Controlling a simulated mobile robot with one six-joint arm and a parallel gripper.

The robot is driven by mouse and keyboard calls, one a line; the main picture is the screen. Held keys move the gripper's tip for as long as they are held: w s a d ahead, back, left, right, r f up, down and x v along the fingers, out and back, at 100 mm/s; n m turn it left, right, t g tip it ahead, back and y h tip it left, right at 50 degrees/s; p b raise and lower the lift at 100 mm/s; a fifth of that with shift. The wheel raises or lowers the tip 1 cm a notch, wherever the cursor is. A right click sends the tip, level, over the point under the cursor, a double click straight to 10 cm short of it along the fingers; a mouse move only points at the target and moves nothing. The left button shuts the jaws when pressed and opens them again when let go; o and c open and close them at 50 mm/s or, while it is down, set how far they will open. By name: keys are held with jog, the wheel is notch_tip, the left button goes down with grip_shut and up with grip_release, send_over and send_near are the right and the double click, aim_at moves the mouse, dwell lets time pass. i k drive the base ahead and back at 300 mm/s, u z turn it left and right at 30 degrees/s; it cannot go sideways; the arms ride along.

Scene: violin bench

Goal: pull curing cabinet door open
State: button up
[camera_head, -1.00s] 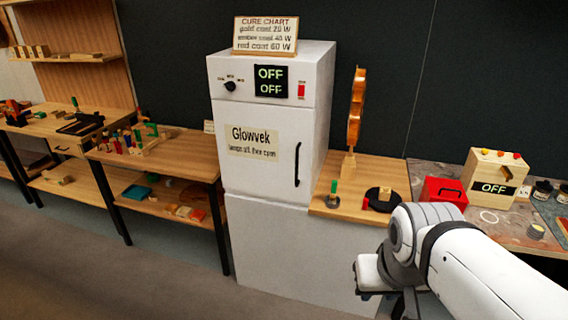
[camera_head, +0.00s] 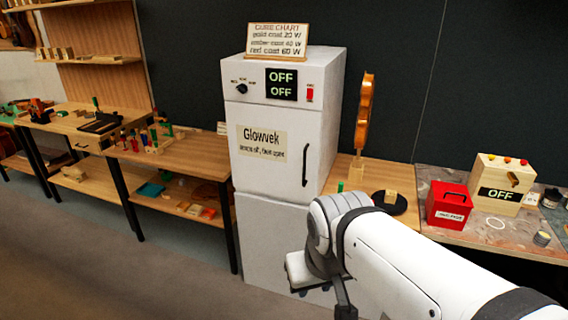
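The white curing cabinet (camera_head: 285,75) stands in the middle against the dark wall, on a white base. Its door (camera_head: 262,178) is closed and bears a "Glowvek" label. The black vertical handle (camera_head: 306,165) is on the door's right side. The display (camera_head: 281,85) above the door reads OFF twice, with a black knob to its left and a red switch to its right. My gripper (camera_head: 345,312) is at the bottom edge, mostly cut off, below and right of the handle and apart from it.
A wooden bench (camera_head: 425,172) right of the cabinet holds a violin body on a stand (camera_head: 363,115) and a black round turntable (camera_head: 388,203). A red box (camera_head: 448,205) and a cream OFF box (camera_head: 500,186) stand further right. A tool table (camera_head: 185,160) is left; floor in front is clear.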

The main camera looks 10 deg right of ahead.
aim_at(275, 150)
jog(key=z, duration=0.05)
jog(key=i, duration=1)
jog(key=u, duration=0.05)
